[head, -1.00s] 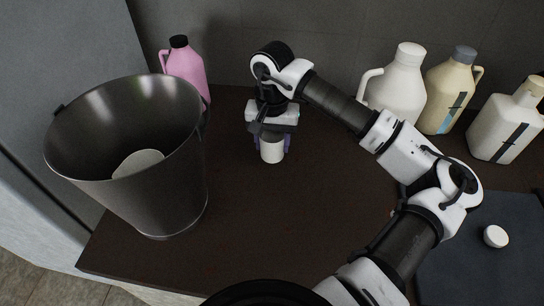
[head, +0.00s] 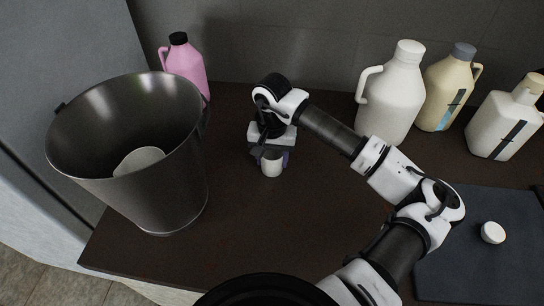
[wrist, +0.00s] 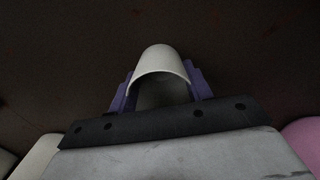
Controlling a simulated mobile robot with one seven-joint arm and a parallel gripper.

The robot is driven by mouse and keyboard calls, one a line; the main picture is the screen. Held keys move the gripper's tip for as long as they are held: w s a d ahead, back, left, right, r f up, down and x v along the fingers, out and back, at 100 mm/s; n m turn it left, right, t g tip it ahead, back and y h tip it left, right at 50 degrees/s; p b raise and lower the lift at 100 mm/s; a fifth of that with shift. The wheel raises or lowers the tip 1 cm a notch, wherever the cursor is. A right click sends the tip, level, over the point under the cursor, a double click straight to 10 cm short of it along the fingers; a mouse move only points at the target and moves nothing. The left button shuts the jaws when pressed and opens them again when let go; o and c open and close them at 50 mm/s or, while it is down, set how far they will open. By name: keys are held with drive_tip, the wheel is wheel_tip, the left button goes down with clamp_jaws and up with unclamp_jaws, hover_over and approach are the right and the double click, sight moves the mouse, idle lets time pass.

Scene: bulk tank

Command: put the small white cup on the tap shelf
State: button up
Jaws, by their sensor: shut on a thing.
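The small white cup (head: 271,166) is between the fingers of my gripper (head: 271,157), above the dark counter in the head view. In the wrist view the cup (wrist: 160,66) sits between the two purple fingers of my gripper (wrist: 160,92), which are shut on its sides. Its rounded wall shows, and its open end faces the camera. Whether the cup touches the counter is hard to tell. I cannot make out a tap shelf in these frames.
A large metal bucket (head: 185,190) with a pale round thing (head: 139,160) inside stands at left. A pink bottle (head: 187,66) is behind it. A white jug (head: 392,95), a cream jug (head: 448,88) and a cream bottle (head: 503,125) line the back right. A white cap (head: 492,232) lies on a dark mat (head: 470,270).

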drive_tip(key=o, duration=0.9)
drive_tip(key=shift+o, duration=0.2)
